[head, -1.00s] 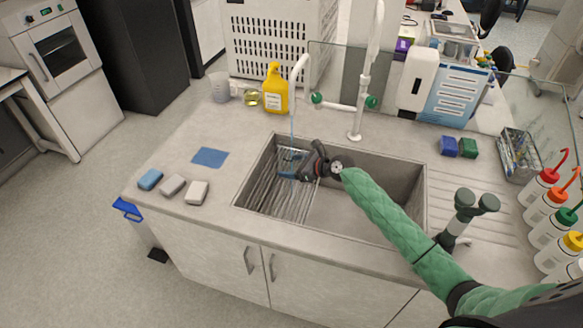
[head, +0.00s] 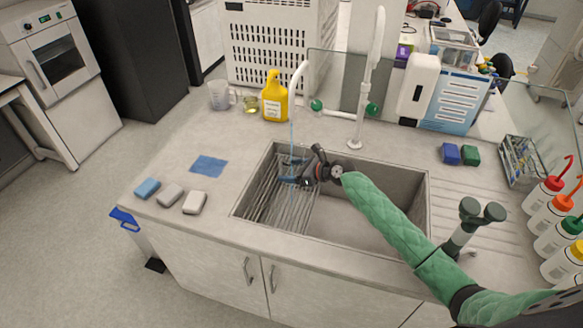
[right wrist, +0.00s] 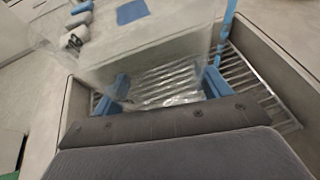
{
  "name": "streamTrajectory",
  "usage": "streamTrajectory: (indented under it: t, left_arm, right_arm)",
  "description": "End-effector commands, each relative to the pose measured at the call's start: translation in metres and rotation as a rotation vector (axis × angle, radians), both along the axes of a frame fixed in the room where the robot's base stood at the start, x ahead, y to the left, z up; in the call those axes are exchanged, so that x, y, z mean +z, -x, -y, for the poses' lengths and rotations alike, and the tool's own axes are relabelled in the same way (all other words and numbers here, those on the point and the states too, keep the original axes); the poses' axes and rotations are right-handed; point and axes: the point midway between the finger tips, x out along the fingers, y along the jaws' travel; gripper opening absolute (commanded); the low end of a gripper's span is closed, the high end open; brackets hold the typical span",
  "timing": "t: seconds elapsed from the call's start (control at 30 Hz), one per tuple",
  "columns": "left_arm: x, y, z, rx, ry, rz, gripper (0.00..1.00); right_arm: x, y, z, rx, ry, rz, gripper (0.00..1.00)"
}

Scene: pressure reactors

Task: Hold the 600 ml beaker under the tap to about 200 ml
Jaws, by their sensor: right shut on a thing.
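My right gripper (head: 290,170) reaches over the sink (head: 392,169), its blue fingertips below the white tap (head: 300,72). In the right wrist view, the right gripper (right wrist: 163,90) is shut on a clear beaker (right wrist: 140,55) between its blue fingers. The beaker is hard to make out in the head view. A thin blue water stream (head: 291,125) falls from the tap past the fingers into the sink. In the right wrist view, the stream (right wrist: 226,35) runs along the beaker's right side. Graduations and water level are not readable. My left gripper is out of view.
A clear jug (head: 221,96), a yellow bottle (head: 275,97) and a dispenser (head: 417,90) stand behind the sink. Sponges (head: 170,194) and a blue cloth (head: 208,165) lie left. Wash bottles (head: 560,217) stand at the right edge.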

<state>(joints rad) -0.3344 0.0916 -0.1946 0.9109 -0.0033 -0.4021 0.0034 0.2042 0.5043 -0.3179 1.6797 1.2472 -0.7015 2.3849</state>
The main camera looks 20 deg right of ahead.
Motion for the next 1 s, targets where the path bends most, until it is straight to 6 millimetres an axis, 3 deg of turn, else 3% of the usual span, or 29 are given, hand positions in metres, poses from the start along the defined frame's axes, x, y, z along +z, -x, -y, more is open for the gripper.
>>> streamTrajectory:
  t: [0.4,1.0]
  left_arm:
    - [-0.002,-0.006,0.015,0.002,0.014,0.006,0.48]
    - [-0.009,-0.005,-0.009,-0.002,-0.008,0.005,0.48]
  right_arm:
    - [0.0,-0.035,0.01,-0.001,-0.001,0.0,0.48]
    - [0.001,-0.086,0.026,-0.002,0.0,0.001,0.48]
